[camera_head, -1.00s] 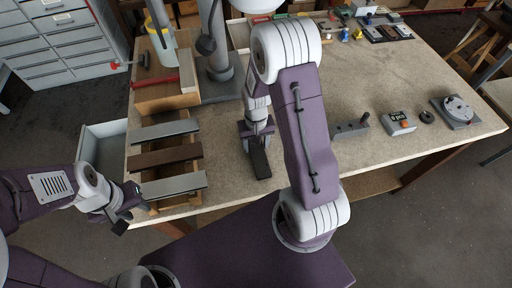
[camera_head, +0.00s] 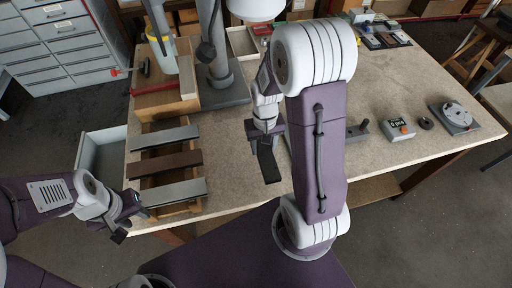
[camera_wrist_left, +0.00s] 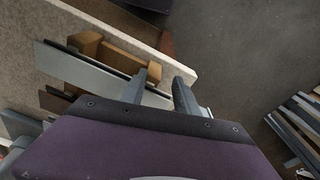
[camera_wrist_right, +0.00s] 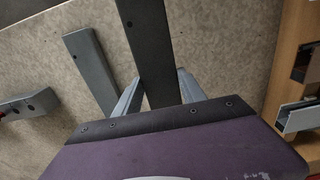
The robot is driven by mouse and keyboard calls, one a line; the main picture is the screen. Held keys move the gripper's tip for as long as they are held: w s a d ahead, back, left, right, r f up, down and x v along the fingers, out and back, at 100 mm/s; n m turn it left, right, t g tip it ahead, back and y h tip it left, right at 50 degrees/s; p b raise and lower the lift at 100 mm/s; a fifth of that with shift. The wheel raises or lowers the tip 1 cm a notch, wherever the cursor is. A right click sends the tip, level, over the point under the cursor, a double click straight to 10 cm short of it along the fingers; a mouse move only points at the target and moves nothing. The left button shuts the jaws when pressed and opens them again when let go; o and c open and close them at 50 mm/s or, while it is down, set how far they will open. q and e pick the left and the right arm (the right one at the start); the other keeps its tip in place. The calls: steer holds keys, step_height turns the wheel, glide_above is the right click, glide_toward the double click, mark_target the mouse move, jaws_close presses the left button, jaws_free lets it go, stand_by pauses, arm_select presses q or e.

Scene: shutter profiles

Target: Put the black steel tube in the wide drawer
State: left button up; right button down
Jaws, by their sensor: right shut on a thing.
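The black steel tube (camera_head: 268,160) is in my right gripper (camera_head: 266,132), above the table. In the right wrist view the tube (camera_wrist_right: 147,45) runs between the two fingers (camera_wrist_right: 158,92). My left gripper (camera_head: 124,222) is at the table's front left corner beside the rack; in the left wrist view its fingers (camera_wrist_left: 160,85) stand apart near the end of a light grey profile (camera_wrist_left: 85,70). A pulled-out drawer (camera_head: 88,160) with a grey interior is at the table's left side.
A wooden rack (camera_head: 160,213) holds a grey, a brown and a light grey profile. A grey bar (camera_wrist_right: 90,68) lies beside the tube in the right wrist view. A grey lamp column (camera_head: 218,65) stands behind. The table's middle (camera_head: 350,85) is largely clear.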

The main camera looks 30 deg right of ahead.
steer(key=s+d+r, duration=0.4)
steer(key=s+r, duration=0.1)
steer(key=s, duration=0.2)
steer(key=shift+s+d, duration=0.15)
steer(key=shift+s, duration=0.15)
steer(key=shift+w+r, duration=0.1)
